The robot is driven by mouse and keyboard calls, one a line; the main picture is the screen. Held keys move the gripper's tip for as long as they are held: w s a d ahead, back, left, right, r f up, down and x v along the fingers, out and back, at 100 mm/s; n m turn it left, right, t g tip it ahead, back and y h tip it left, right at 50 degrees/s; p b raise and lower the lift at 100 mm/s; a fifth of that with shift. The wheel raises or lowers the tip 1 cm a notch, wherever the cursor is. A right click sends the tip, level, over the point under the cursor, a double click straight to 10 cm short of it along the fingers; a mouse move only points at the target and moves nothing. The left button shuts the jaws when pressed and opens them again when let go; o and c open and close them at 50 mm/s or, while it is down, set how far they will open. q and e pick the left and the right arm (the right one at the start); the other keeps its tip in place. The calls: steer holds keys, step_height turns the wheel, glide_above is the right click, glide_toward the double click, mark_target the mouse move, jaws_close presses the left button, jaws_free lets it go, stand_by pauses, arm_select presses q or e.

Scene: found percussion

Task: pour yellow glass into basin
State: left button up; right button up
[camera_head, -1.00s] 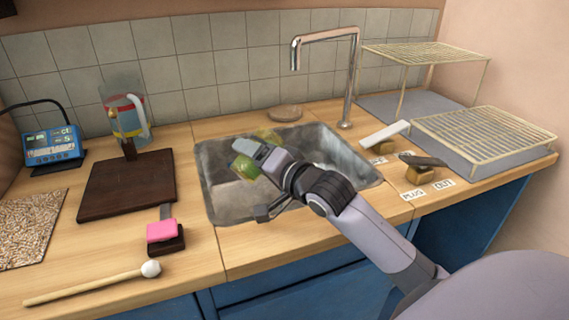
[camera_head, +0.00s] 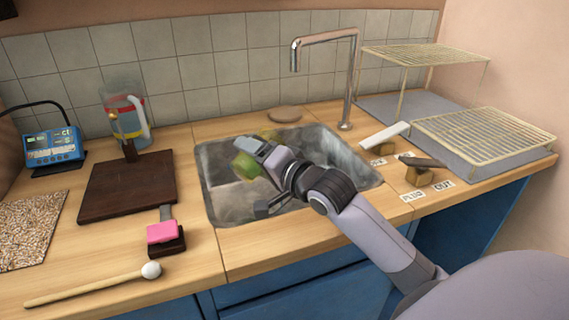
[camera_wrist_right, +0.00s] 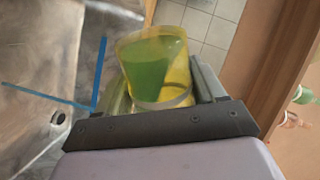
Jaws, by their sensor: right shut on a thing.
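The yellow glass (camera_head: 246,166) is held by my right gripper (camera_head: 257,154), above or within the basin's left half. In the right wrist view the glass (camera_wrist_right: 172,48) is see-through yellow with green showing inside, and it sits between the fingers of my right gripper (camera_wrist_right: 160,95). It looks tilted in the head view; my gripper hides part of it. The grey metal basin (camera_head: 345,167) is set into the wooden counter. Its wall also shows in the right wrist view (camera_wrist_right: 40,50). I cannot tell whether anything is flowing out. My left gripper is not in view.
A chrome tap (camera_head: 350,85) stands behind the basin. A dark board (camera_head: 125,187), a pink block (camera_head: 161,232) and a mallet (camera_head: 95,287) lie to the left. A clear jug (camera_head: 128,118) stands behind the board. A wire rack (camera_head: 485,132) is at right.

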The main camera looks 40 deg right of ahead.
arm_select(q)
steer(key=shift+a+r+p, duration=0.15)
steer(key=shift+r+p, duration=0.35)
steer(key=shift+p, duration=0.2)
arm_select(e)
steer(key=shift+f+m, duration=0.1)
steer(key=shift+m, duration=0.5)
arm_select(q)
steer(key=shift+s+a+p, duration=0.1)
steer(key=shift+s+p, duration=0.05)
steer(key=shift+p, duration=0.15)
arm_select(e)
steer(key=shift+w+d+f, duration=0.1)
steer(key=shift+d, duration=0.2)
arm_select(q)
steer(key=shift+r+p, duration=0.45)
arm_select(e)
steer(key=shift+w+d+f+m+y, duration=0.1)
steer(key=shift+d+f+m+y, duration=0.2)
steer(key=shift+m, duration=0.4)
arm_select(q)
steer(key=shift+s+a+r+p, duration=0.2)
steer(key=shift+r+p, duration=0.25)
steer(key=shift+p, duration=0.45)
arm_select(e)
steer(key=shift+d+r+m, duration=0.25)
steer(key=shift+r+m, duration=0.15)
steer(key=shift+m, duration=0.1)
